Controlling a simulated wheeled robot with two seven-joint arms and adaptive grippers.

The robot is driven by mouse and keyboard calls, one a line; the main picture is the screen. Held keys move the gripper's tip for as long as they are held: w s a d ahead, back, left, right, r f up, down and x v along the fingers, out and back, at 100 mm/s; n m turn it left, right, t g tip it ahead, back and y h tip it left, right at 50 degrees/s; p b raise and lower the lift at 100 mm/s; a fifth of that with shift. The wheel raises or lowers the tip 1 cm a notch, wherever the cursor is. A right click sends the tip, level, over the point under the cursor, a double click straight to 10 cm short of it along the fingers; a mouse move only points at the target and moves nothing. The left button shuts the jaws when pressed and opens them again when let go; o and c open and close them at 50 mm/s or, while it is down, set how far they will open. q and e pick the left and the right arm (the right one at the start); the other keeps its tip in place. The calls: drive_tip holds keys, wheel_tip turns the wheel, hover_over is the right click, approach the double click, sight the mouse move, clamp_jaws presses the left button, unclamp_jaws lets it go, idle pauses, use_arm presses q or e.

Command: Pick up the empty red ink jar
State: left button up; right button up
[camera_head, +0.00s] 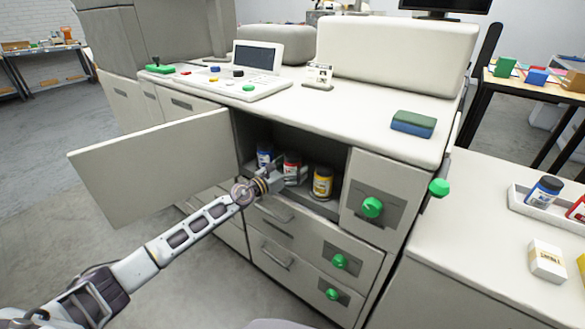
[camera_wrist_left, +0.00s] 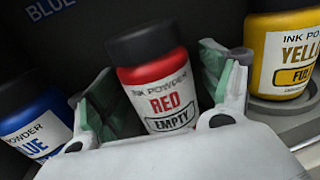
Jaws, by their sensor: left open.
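The red ink jar (camera_head: 291,164) stands inside the open cabinet compartment, between a blue jar and a yellow jar. In the left wrist view the red jar (camera_wrist_left: 155,85) has a black lid and a white label reading "RED" and "EMPTY". My left gripper (camera_head: 292,175) reaches into the compartment in front of it. In the left wrist view my left gripper (camera_wrist_left: 165,88) is open, with its green-padded fingers on either side of the red jar. I cannot tell whether the pads touch it. The jar's lower end is hidden behind the gripper body. My right gripper is not in view.
The blue jar (camera_head: 264,156) is close on the left and the yellow jar (camera_head: 323,182), labelled "FULL", on the right. The open cabinet door (camera_head: 150,168) is left of my forearm. Green knobs (camera_head: 372,207) stick out on the right. A side counter (camera_head: 480,245) holds a tray and box.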

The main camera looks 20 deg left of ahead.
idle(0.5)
use_arm(q)
drive_tip(key=c, duration=1.2)
